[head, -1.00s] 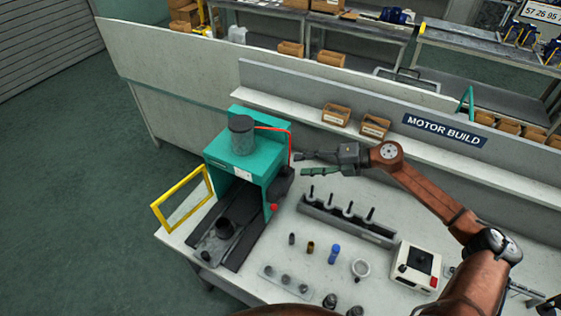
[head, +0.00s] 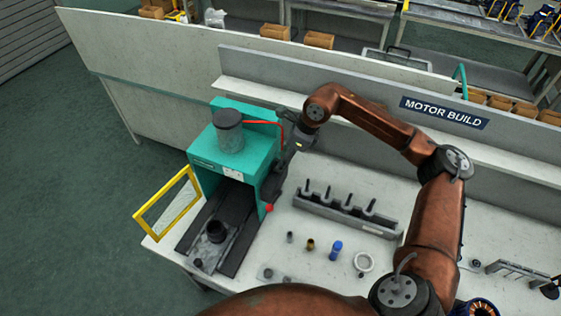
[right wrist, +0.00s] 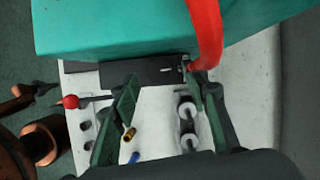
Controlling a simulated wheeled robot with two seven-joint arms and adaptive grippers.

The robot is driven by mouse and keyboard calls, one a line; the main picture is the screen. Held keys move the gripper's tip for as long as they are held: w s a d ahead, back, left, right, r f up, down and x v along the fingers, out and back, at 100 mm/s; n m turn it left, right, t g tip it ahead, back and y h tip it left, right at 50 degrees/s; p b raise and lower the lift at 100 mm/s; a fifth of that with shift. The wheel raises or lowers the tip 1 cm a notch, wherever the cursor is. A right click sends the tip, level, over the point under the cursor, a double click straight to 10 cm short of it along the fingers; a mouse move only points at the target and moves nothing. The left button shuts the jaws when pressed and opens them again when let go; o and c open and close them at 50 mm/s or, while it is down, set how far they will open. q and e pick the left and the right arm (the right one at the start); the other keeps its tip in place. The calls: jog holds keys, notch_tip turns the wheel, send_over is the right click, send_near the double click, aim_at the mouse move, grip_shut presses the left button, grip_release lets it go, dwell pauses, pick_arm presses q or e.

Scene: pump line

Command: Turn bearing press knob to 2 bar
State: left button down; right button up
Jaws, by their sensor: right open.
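The bearing press (head: 235,153) is a teal housing with a grey cylinder on top, at the left of the bench. It also fills the top of the right wrist view (right wrist: 120,30). A red hose (right wrist: 205,30) runs down to a small dark fitting on its side. I cannot make out the knob or its setting; the hose and my gripper cover that area. My right gripper (right wrist: 163,80) is open and points down beside the press, its right finger close to the hose end. It also shows in the head view (head: 283,165). My left gripper cannot be made out.
A red lever ball (head: 269,208) sticks out at the press's side. A yellow-framed guard (head: 167,203) stands open at its front left. A grey rack with pins (head: 345,213) and several small parts lie to the right. A shelf wall (head: 350,112) runs behind.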

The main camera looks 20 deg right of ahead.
jog(key=shift+x, duration=1.25)
jog(key=shift+s, duration=0.1)
jog(key=shift+c, duration=0.6)
grip_shut()
jog(key=shift+a+m+t+h+b, duration=0.15)
jog(key=shift+m+t+h, duration=0.2)
jog(key=shift+m, duration=0.8)
jog(key=shift+m+t+h+b, duration=0.15)
jog(key=shift+m+t+h, duration=0.15)
jog(key=shift+m, duration=0.85)
jog(key=shift+o, duration=0.6)
grip_release()
jog(key=v, duration=1.2)
jog(key=shift+r, duration=0.1)
